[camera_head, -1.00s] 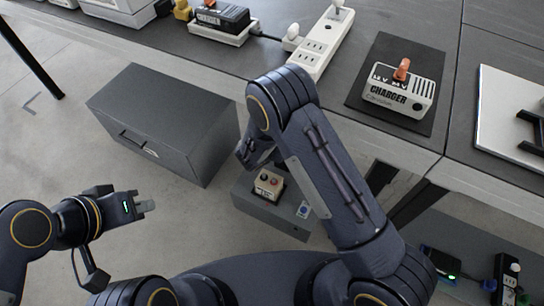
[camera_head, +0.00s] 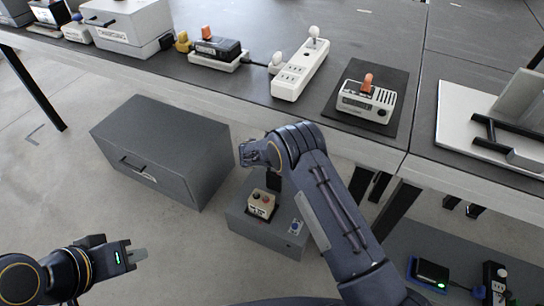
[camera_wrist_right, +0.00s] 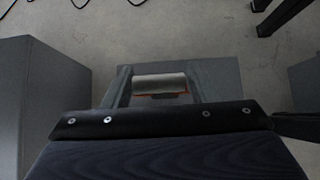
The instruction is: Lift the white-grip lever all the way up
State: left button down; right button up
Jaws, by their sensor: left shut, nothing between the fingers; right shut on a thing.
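My right gripper (camera_head: 250,153) is above a low grey box (camera_head: 240,220) on the floor, its fingers partly hidden by its wrist in the head view. In the right wrist view, the right gripper (camera_wrist_right: 157,85) has a pale cylindrical grip (camera_wrist_right: 160,82) between its two fingers, with an orange-red strip just below. The grip looks like the lever's white grip; the lever's arm is not clearly visible. My left gripper (camera_head: 138,256) is shut and empty at the lower left, over bare floor.
Floor at left is clear.

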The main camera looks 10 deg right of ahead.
jog(key=shift+w+d+r, duration=0.25)
jog(key=shift+w+d, duration=0.15)
grip_shut()
jog(key=o, duration=0.7)
grip_release()
jog(key=o, duration=0.4)
jog(key=shift+f, duration=0.15)
jog(key=shift+s+a, duration=0.1)
jog(key=shift+a, duration=0.05)
jog(key=shift+a, duration=0.1)
jog(key=shift+s+a+r, duration=0.15)
jog(key=shift+s+r, duration=0.1)
jog(key=shift+r, duration=0.1)
jog(key=p+v, duration=0.2)
jog(key=v, duration=0.4)
jog(key=shift+s+a+r, duration=0.1)
jog(key=shift+s+r, duration=0.15)
